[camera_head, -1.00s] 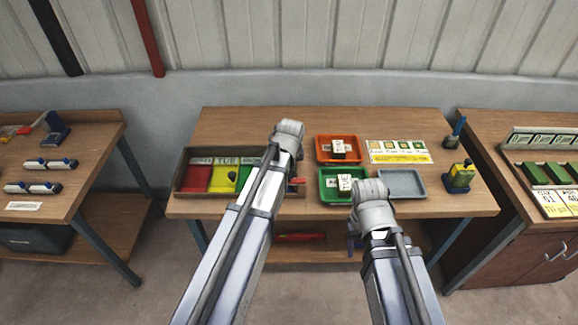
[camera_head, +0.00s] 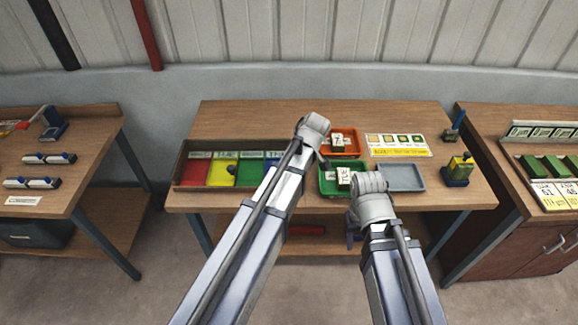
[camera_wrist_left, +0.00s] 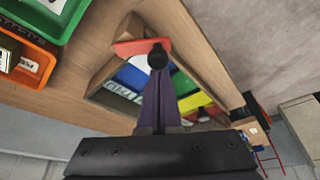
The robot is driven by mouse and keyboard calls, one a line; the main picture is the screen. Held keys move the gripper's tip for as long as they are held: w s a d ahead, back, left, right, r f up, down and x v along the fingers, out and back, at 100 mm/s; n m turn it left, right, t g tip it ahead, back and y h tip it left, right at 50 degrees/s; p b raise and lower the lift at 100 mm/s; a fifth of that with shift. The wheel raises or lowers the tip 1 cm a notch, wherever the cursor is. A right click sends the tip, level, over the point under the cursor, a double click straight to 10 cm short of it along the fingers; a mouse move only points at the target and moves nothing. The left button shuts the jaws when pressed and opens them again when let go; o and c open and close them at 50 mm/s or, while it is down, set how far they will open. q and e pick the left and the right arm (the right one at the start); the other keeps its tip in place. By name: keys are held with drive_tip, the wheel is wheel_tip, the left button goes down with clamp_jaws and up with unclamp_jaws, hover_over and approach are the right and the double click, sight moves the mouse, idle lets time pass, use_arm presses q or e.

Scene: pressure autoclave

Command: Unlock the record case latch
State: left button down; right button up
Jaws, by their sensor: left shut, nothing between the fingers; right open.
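The record case (camera_head: 178,178) is an open wooden box with red, yellow, green and blue sections at the left of the middle table. In the left wrist view, a red latch piece (camera_wrist_left: 128,47) with a black knob (camera_wrist_left: 158,58) lies across the corner of the case (camera_wrist_left: 100,76). My left gripper (camera_wrist_left: 159,78) is shut and empty, its fingers pointing at the knob; I cannot tell whether they touch it. In the head view my left arm hides the case's right end. My right gripper (camera_head: 353,238) is open, partly hidden below its arm, by the table's front edge.
An orange tray (camera_head: 357,152) and a green tray (camera_head: 325,192) hold labelled blocks; a grey tray (camera_head: 403,178) looks empty. A yellow device (camera_head: 458,172) stands at the right of the table. Side tables flank it.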

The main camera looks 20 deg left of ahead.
use_arm(q)
drive_tip(key=shift+s+d+n+g, duration=0.2)
drive_tip(key=shift+d+n+g, duration=0.15)
drive_tip(key=shift+n, duration=0.45)
drive_tip(key=shift+s+d, duration=0.15)
drive_tip(key=shift+d, duration=0.25)
drive_tip(key=shift+w, duration=0.85)
